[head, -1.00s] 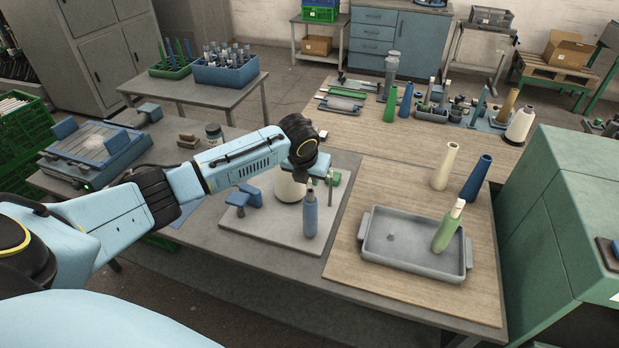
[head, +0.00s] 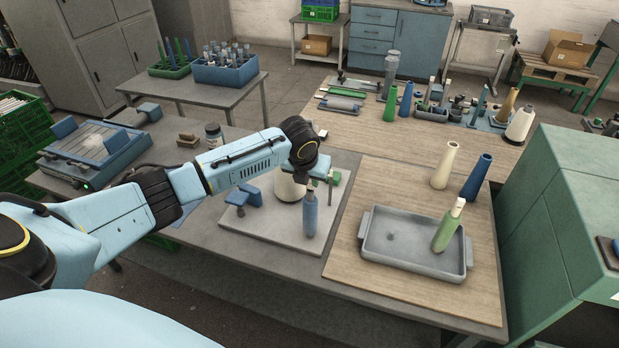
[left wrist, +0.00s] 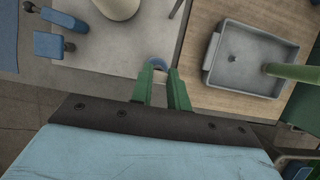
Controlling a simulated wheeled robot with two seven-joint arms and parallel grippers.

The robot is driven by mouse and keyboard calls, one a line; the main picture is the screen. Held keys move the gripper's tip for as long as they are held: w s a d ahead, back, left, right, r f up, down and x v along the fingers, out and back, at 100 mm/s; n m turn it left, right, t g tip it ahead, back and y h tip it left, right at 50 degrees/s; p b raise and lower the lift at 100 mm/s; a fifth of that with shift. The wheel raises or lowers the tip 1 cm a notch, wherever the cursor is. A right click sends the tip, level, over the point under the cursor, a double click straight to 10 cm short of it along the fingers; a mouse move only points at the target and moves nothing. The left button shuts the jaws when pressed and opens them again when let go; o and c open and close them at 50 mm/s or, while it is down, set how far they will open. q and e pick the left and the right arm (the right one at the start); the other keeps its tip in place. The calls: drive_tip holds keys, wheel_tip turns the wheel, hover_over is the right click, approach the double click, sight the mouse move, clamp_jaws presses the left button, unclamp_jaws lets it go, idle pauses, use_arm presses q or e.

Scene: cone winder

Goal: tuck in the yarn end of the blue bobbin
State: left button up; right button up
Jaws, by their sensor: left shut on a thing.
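The blue bobbin (head: 310,216) stands upright at the front right of the grey base plate (head: 262,232) in the head view. I cannot tell whether it touches the plate. My left gripper is at its top, seen from above in the left wrist view (left wrist: 164,80), with two green fingers on either side. The bobbin's round blue top (left wrist: 158,62) shows just beyond the fingertips. The gripper is shut on it. The yarn end is not discernible. My right gripper is in neither view.
A cream cone (head: 290,187) and a blue block fixture (head: 246,194) stand behind and left of the bobbin. To the right, a grey tray (head: 384,259) holds a green bobbin (head: 447,230). Cream (head: 446,166) and dark blue (head: 476,178) tubes stand behind the tray.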

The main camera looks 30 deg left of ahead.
use_arm(q)
drive_tip(key=shift+f+p, duration=0.2)
drive_tip(key=shift+p, duration=0.35)
idle(0.9)
drive_tip(key=o, duration=1.2)
idle(0.3)
wheel_tip(320, 180, up, 3)
drive_tip(key=p, duration=0.3)
drive_tip(key=shift+f, duration=0.1)
drive_tip(key=shift+r+p, duration=0.55)
drive_tip(key=shift+r, duration=1.55)
